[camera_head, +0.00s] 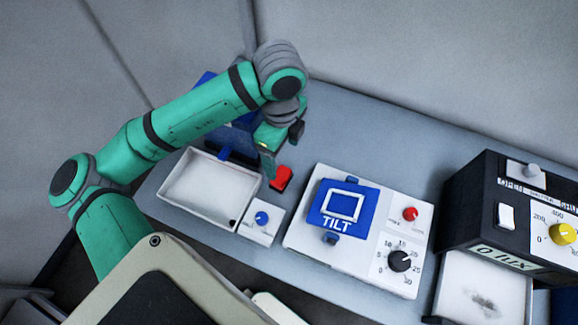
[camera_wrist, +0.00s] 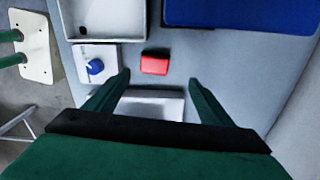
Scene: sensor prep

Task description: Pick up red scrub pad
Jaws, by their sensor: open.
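The red scrub pad (camera_head: 281,178) lies on the grey bench between the white tray and the white tilt panel in the head view. In the wrist view the red scrub pad (camera_wrist: 154,65) is a small red block, beyond the fingertips and between their lines. My gripper (camera_wrist: 158,78) is open, with its two green fingers apart and nothing between them. In the head view my gripper (camera_head: 268,165) hangs pointing down, just left of the pad. Whether a finger touches the pad cannot be told.
A white tray (camera_head: 166,189) with a blue-knobbed box (camera_head: 256,231) stands left of the pad. The tilt panel (camera_head: 304,243) stands right, with a red button and black dial. A black lux box (camera_head: 466,214) is farther right. A blue object (camera_wrist: 240,12) lies at the wrist view's top.

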